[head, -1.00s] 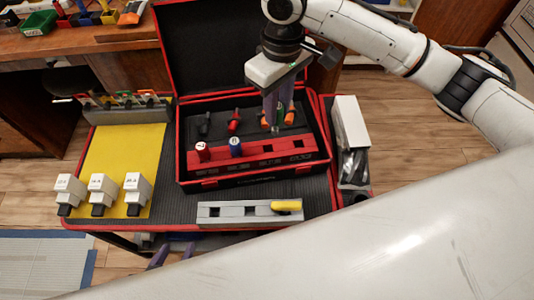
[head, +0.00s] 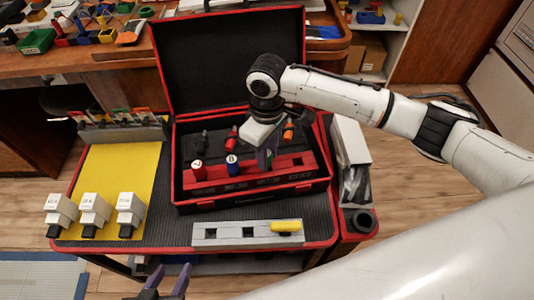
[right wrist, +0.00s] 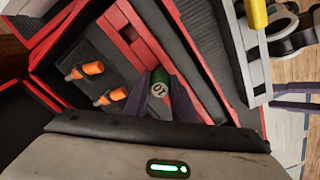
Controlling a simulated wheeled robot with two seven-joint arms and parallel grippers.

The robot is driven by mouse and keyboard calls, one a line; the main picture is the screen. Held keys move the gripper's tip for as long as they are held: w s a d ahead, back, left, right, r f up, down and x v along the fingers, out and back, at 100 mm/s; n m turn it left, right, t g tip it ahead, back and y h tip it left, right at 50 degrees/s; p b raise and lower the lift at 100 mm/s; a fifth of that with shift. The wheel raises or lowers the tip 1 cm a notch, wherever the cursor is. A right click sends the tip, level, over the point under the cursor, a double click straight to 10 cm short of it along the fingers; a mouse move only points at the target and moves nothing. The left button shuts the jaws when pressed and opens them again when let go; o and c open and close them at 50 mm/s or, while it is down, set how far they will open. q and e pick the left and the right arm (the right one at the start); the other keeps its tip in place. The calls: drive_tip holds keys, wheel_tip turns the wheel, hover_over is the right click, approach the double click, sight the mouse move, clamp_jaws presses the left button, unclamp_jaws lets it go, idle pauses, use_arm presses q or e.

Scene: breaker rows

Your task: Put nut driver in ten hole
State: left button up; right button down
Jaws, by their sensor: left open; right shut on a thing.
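My right gripper (head: 266,157) is shut on a green nut driver (right wrist: 159,88) marked 10, whose round end faces the right wrist camera. It is over the red rack (head: 213,180) in the open case. In the head view the fingers hide most of the driver, and I cannot tell whether its tip is in a hole. A red nut driver (head: 198,168) and a blue nut driver (head: 232,165) stand upright in the rack, left of it. My left gripper (head: 168,282) is open and empty at the bottom edge, in front of the cart.
The case's raised lid (head: 225,75) stands behind. Orange-handled tools (right wrist: 85,70) lie in the case. White breakers (head: 96,210) stand on a yellow mat (head: 120,165) at left. A grey strip (head: 225,233) with a yellow piece (head: 286,226) lies in front.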

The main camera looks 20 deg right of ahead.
drive_tip(key=c, duration=1.5)
unclamp_jaws()
drive_tip(key=shift+f, duration=0.1)
drive_tip(key=shift+r+p, duration=1.1)
drive_tip(key=shift+r, duration=5.1)
